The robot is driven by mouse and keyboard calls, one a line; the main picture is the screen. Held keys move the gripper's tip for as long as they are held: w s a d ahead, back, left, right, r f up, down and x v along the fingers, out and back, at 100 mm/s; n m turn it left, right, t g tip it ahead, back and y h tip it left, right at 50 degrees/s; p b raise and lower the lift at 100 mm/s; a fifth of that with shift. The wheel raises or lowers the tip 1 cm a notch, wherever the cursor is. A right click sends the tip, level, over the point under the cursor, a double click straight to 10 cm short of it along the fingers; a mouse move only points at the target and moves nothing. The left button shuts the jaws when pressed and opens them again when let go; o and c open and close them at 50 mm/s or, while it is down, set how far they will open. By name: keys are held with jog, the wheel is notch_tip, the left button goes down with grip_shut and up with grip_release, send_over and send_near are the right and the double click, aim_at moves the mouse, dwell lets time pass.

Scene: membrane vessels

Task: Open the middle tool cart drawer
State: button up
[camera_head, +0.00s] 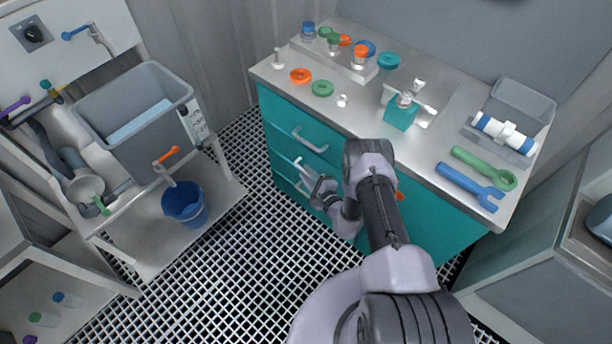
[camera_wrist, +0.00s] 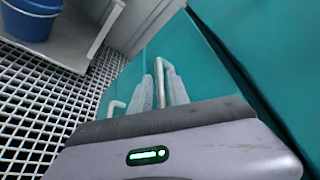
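The tool cart (camera_head: 440,215) has a teal front with stacked drawers and pale bar handles. The top drawer's handle (camera_head: 310,140) is clear of my gripper. My gripper (camera_head: 308,170) is at the middle drawer's handle, low on the cart's left side, and partly covers it. In the wrist view, the pale fingers (camera_wrist: 154,88) are beside a bent bar handle (camera_wrist: 174,82), close to the teal drawer front (camera_wrist: 200,65). I cannot tell whether they are open or closed on the bar. A lower handle (camera_wrist: 115,107) shows to the left. A dark seam runs along the drawer front.
A blue bucket (camera_head: 186,206) stands on the sink stand's lower shelf (camera_head: 150,245) at left. Open grated floor (camera_head: 235,260) lies before the cart. A grey cabinet (camera_head: 530,235) is at right. Tools and fittings lie on the cart top (camera_head: 420,150).

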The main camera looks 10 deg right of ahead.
jog(key=shift+w+a+f, duration=0.1)
jog(key=shift+w+a, duration=0.05)
jog(key=shift+w, duration=0.4)
jog(key=shift+c, duration=0.2)
grip_shut()
dwell(0.9)
